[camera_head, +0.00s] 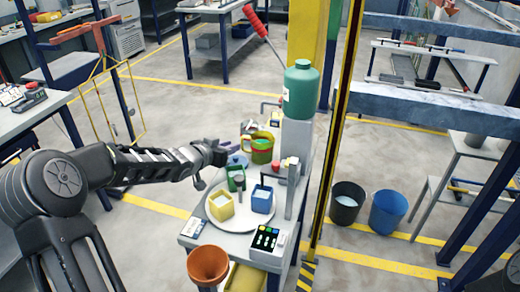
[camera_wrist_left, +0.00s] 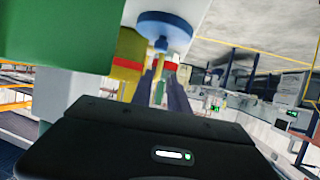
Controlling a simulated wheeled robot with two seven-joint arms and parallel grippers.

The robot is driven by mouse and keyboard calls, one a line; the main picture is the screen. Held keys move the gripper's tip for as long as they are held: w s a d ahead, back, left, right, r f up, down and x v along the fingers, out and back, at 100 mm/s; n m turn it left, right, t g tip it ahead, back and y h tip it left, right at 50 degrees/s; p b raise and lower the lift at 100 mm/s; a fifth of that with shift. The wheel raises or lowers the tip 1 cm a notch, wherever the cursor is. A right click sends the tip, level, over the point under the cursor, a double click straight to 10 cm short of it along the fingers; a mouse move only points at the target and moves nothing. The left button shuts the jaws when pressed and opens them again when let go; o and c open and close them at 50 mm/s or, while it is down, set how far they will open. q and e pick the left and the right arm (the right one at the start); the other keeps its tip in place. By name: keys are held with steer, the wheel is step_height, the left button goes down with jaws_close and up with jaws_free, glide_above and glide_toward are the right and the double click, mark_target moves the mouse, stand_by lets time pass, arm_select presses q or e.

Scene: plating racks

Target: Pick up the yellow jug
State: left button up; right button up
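The yellow jug (camera_head: 258,156) stands upright at the back of the small grey table, with a red band and green at its top. In the left wrist view, part of the yellow jug (camera_wrist_left: 128,50) with its red band shows beside and behind my fingers. My left gripper (camera_head: 230,146) reaches in from the left at about the jug's height, to its left. In the left wrist view, my left gripper (camera_wrist_left: 161,88) has two dark fingers with a gap between them. I cannot tell whether they touch the jug. My right gripper is not in view.
A white round tray (camera_head: 238,219) holds a yellow cup (camera_head: 221,206), a blue cup (camera_head: 262,199) and a green mug (camera_head: 236,178). A blue lidded thing (camera_head: 237,161) sits between gripper and jug. A tall green bottle (camera_head: 300,90) stands behind. An orange pot (camera_head: 208,265) is in front.

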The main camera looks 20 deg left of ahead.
mark_target(242, 140)
arm_select(q)
steer(key=shift+x, duration=1.1)
steer(key=x, duration=0.5)
steer(key=shift+w, duration=0.15)
jaws_close()
steer(key=shift+d, duration=0.1)
stand_by(1.0)
